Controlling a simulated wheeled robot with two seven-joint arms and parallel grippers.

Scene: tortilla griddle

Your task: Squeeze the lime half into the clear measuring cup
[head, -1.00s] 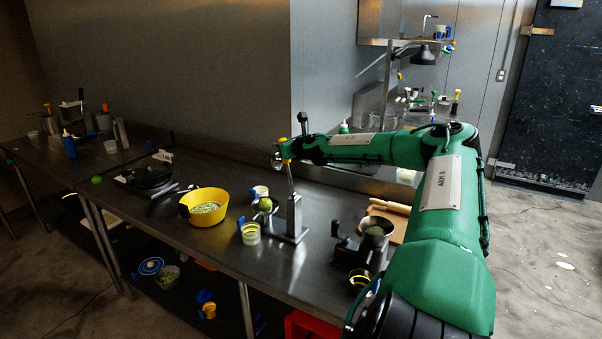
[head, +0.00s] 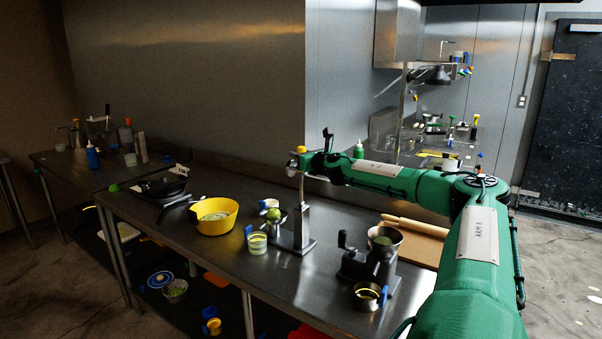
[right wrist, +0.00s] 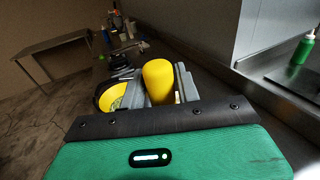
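A metal press (head: 301,227) stands on the steel table, its lever rising to a yellow grip (head: 301,149). A green lime half (head: 273,214) sits at the press's left side, in or on its small metal cup; I cannot tell exactly which. The clear measuring cup (head: 257,242), with a blue handle and pale contents, stands on the table below and left of the lime. My right gripper (head: 304,158) is at the lever's top. In the right wrist view the yellow grip (right wrist: 158,82) lies between its grey fingers, which appear closed against it. My left gripper is out of view.
A yellow bowl (head: 231,224) of green food stands left of the press. A hand grinder (head: 378,256), a small metal cup (head: 367,296) and a wooden board (head: 420,245) are to the right. A dark pan (head: 161,188) is at far left.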

